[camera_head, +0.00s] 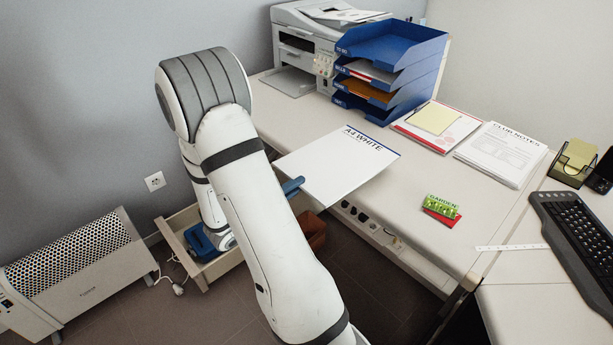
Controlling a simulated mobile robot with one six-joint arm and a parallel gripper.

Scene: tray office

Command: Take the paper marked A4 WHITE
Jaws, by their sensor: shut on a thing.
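The paper marked A4 WHITE (335,168) is a white sheet or pad with a dark blue strip and printed title along its far edge. It is held flat, partly over the desk's front left edge; whether it touches the desktop I cannot tell. My gripper (292,187), with blue fingers, is shut on the paper's near left edge.
A blue stacked letter tray (415,45) with papers stands beside a printer (300,45) at the back. Club Notes papers (500,153), a red-edged folder (445,142) and a green Garden packet (440,206) lie right. An open drawer (178,222) and heater (75,265) stand lower left.

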